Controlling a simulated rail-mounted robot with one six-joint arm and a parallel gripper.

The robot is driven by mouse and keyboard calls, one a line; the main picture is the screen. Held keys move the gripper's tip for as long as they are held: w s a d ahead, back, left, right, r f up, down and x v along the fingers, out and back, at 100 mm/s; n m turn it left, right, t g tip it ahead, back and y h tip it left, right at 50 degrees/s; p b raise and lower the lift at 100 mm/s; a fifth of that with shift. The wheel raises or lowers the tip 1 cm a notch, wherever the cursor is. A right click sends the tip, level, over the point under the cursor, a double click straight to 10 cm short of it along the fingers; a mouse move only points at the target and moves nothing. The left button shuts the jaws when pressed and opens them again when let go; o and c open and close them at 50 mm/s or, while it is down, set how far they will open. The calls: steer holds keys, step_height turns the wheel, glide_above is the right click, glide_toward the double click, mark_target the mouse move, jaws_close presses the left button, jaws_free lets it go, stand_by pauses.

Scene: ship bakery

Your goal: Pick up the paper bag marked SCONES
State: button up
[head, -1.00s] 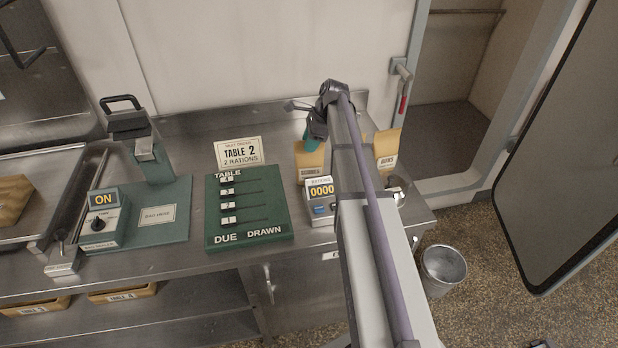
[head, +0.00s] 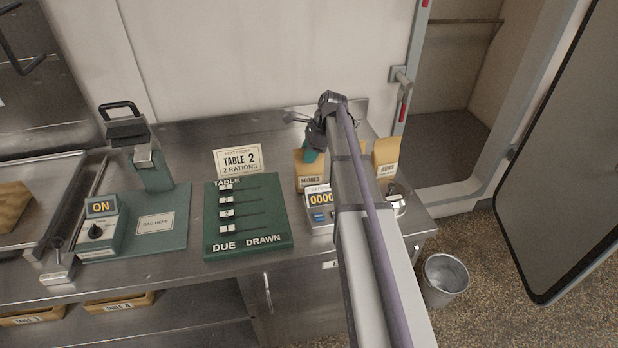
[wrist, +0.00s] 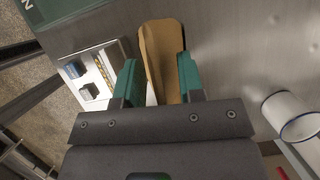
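The tan paper bag marked SCONES (head: 310,182) stands upright on the steel counter behind the counter device in the head view. My gripper (head: 313,153) is at its top, pointing down, and a green finger covers part of the bag there. In the wrist view the bag (wrist: 160,48) shows between the two green fingers of my gripper (wrist: 158,80). The fingers are apart, with a small gap beside the bag on the left. The bag's lower part is hidden in the wrist view.
A second tan bag (head: 386,152) stands to the right, past my arm. A ration counter reading 0000 (head: 320,205) sits in front of the SCONES bag. A white mug (wrist: 290,116) is nearby in the wrist view. The green TABLE board (head: 245,215) lies left.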

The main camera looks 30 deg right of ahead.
jaws_close()
stand_by(0.4)
